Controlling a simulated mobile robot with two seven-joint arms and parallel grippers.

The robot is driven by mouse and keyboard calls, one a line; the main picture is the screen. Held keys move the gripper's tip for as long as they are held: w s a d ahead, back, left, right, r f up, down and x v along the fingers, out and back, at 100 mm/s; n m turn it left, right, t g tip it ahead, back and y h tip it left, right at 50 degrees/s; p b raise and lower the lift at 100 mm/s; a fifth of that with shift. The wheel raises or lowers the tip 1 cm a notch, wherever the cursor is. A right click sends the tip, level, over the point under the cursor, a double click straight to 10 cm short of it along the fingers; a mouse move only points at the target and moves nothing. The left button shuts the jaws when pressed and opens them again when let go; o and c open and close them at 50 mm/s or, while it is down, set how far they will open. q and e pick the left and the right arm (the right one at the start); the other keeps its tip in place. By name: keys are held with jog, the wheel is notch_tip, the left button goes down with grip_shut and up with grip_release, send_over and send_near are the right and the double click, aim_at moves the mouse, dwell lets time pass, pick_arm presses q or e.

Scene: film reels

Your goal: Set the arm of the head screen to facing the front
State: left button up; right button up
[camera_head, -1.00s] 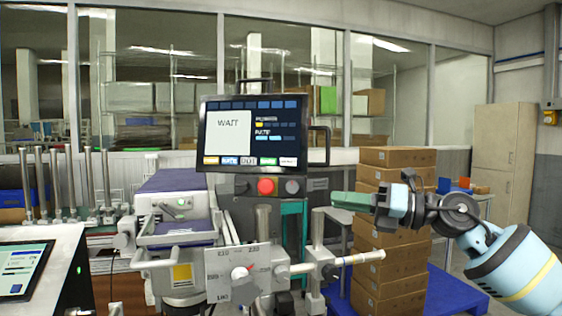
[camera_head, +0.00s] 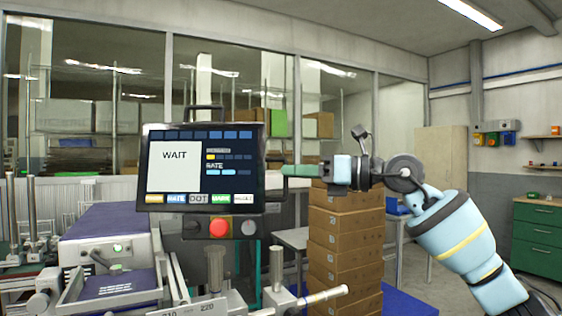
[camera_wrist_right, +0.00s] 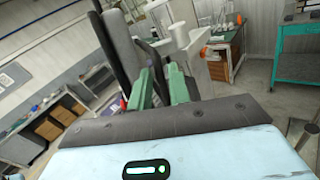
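The head screen (camera_head: 172,182) is a dark panel reading WAIT, with coloured buttons along its bottom edge. It faces my head camera almost squarely. A dark handle (camera_head: 302,197) sticks out from its right side. My right gripper (camera_head: 287,171) reaches in from the right, its green fingertips at the handle in the head view; I cannot tell if they touch it. In the right wrist view the two green fingers (camera_wrist_right: 161,88) stand apart, with dark bars, likely the screen and handle, close beside and beyond them. The screen's supporting arm is mostly hidden. My left gripper is not in view.
A red button (camera_head: 219,228) sits on a box below the screen. The machine (camera_head: 110,255) fills the lower left. Stacked cardboard boxes (camera_head: 345,240) stand below my right gripper. A green cabinet (camera_head: 537,245) stands at the far right.

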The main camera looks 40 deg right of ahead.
jog(key=shift+p+x, duration=0.7)
jog(key=shift+x, duration=1.5)
jog(key=shift+s, duration=0.1)
grip_shut()
